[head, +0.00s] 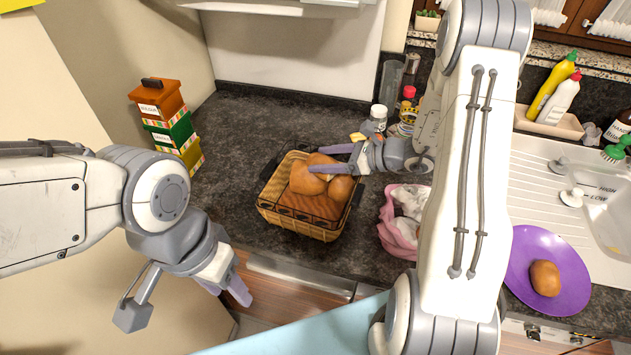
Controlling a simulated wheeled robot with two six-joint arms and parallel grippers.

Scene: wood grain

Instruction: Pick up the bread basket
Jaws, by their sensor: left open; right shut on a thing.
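The bread basket (291,222) is a woven tan basket with a dark wire rim. It stands on the dark counter and holds several brown bread rolls (304,180). My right gripper (320,160) reaches in from the right over the back of the basket. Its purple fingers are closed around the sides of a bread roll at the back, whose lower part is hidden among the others. My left gripper (232,290) is open and empty, low in front of the counter edge, apart from the basket.
A pink bag (390,232) lies right of the basket, partly behind my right arm. A purple plate (520,268) with one roll (545,278) is farther right. Stacked boxes (172,125) stand back left, bottles (376,118) behind my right gripper. The counter left of the basket is clear.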

